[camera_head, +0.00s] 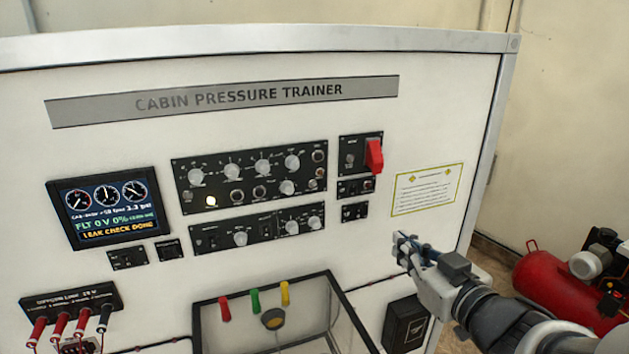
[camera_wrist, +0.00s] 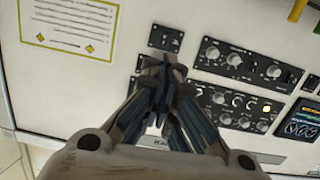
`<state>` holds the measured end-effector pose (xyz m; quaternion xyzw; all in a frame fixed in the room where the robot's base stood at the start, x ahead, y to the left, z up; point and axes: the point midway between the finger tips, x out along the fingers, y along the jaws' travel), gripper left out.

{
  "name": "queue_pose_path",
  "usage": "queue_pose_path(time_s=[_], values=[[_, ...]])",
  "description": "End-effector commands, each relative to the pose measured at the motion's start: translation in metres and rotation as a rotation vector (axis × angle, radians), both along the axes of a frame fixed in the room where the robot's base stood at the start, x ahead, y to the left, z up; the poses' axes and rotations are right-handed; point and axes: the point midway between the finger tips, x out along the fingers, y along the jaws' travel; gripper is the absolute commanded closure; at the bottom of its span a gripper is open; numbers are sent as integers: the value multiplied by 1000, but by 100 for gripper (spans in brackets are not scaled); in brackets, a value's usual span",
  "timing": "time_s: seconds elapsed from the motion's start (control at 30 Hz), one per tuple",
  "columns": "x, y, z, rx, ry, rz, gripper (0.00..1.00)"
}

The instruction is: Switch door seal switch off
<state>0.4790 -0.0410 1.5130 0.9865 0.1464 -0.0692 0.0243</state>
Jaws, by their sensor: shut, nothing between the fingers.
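The Cabin Pressure Trainer panel (camera_head: 440,130) carries several small switch plates, and their labels are too small to read, so I cannot tell which is the door seal switch. One small plate (camera_head: 354,211) sits at the right of the panel, below another small plate (camera_head: 355,187). My gripper (camera_head: 402,243) is shut and empty, in front of the panel, right of and below the lower plate. In the wrist view my gripper (camera_wrist: 163,80) covers part of the panel, and a small switch plate (camera_wrist: 165,38) shows just beyond its fingertips.
A red guarded switch (camera_head: 374,156) sticks out at upper right. Large knob panels (camera_head: 250,180) fill the middle, with a lit screen (camera_head: 103,208) at left. A clear box (camera_head: 330,318) projects below. A red compressor (camera_head: 560,285) stands on the floor at right.

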Motion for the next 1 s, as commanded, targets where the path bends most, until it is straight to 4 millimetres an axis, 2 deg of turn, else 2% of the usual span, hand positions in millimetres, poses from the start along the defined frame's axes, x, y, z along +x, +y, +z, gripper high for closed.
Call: queue_pose_path(time_s=[0.57, 0.8, 1.0], values=[[0, 3, 4, 39, -10, 20, 100], [21, 11, 3, 40, -4, 21, 100], [64, 25, -6, 37, -8, 23, 100]])
